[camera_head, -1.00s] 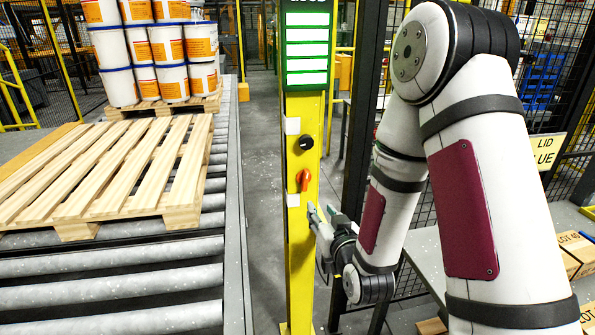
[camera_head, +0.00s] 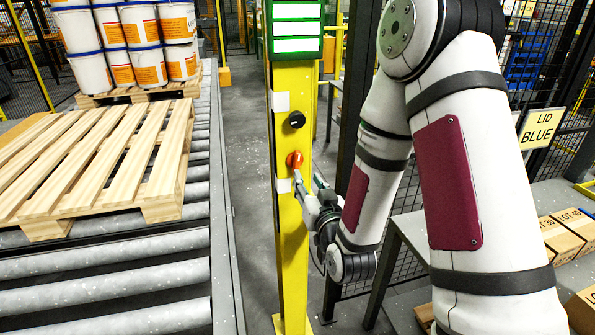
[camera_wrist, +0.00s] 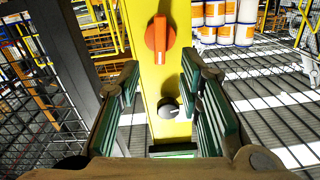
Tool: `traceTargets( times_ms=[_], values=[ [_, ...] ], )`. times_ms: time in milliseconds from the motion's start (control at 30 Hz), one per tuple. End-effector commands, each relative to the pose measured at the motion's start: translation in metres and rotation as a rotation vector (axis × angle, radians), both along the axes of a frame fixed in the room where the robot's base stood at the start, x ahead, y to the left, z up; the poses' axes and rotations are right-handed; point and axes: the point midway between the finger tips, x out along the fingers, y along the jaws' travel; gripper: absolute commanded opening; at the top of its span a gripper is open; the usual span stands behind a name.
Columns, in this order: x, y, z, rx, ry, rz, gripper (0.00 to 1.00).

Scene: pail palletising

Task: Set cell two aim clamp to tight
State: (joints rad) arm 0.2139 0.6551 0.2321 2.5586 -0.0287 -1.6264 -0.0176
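An orange-red rotary switch (camera_head: 295,160) sits on a yellow post (camera_head: 292,235). A black knob (camera_head: 296,120) is above it in the head view. In the wrist view the switch's orange handle (camera_wrist: 160,36) stands lengthwise along the post, and the black knob (camera_wrist: 167,108) shows lower down with a pale pointer line. No readable mark there tells which control is the aim clamp. My gripper (camera_head: 305,190) is close to the post, just below the orange switch in the head view. In the wrist view my gripper (camera_wrist: 160,80) is open and empty, its green-padded fingers apart on either side of the post.
A green panel (camera_head: 295,28) tops the post, with blank white labels (camera_head: 280,101) beside the controls. A roller conveyor (camera_head: 150,280) with an empty wooden pallet (camera_head: 105,165) lies left; stacked pails (camera_head: 135,45) stand behind. Mesh fencing and a table with boxes (camera_head: 565,237) are at right.

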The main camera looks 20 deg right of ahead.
Motion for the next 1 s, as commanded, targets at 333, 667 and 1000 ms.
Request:
traceTargets(
  times_ms=[333, 667, 1000],
  values=[
    [0.037, -0.001, -0.002, 0.0, -0.003, 0.0, 0.33],
    [0.051, 0.0, -0.002, 0.0, -0.003, 0.001, 0.33],
    [0.072, 0.0, 0.0, 0.001, 0.0, -0.001, 0.33]
  ],
)
